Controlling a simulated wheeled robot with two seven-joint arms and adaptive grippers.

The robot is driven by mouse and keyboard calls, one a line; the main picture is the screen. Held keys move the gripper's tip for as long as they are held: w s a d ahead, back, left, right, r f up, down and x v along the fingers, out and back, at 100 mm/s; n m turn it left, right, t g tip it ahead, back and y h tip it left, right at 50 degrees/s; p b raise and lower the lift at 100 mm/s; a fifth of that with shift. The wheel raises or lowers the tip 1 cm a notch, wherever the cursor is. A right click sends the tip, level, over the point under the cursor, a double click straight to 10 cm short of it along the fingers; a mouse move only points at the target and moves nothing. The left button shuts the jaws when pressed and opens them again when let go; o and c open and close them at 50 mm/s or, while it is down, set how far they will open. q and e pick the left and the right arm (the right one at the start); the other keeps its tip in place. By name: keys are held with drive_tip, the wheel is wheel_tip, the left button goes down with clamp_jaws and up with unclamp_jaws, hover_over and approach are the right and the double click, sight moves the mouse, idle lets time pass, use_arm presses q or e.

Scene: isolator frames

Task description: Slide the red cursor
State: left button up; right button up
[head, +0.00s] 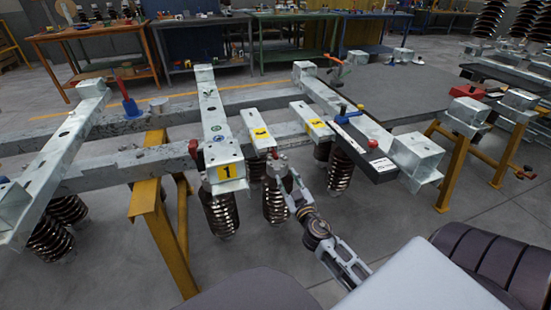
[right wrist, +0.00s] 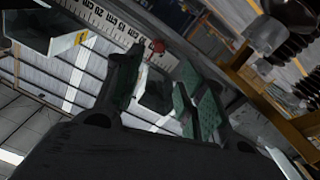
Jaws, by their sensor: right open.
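A small red knob, which looks like the red cursor (right wrist: 158,46), shows in the right wrist view at the edge of a white scale (right wrist: 98,14) marked in cm. In the head view a small red piece (head: 275,153), probably the same cursor, sits near the short beams. My right gripper (head: 290,183) reaches up from the lower right, close below that red piece. In the right wrist view its two green-padded fingers (right wrist: 160,72) are apart. The red knob is beyond their tips, with nothing clearly held. My left gripper is not in view.
A long beam with yellow label 1 (head: 226,172) stands left of my right gripper. Dark ribbed insulators (head: 219,212) hang below the beams. A black rail (head: 376,165) and a blue handle (head: 347,117) are to the right. Yellow trestles (head: 165,225) support the frame.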

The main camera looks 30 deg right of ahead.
sight(277, 159)
drive_tip(key=shift+w, duration=0.1)
idle(0.3)
drive_tip(key=shift+x, duration=6.2)
drive_tip(key=shift+w+d, duration=0.25)
drive_tip(key=shift+w, duration=0.25)
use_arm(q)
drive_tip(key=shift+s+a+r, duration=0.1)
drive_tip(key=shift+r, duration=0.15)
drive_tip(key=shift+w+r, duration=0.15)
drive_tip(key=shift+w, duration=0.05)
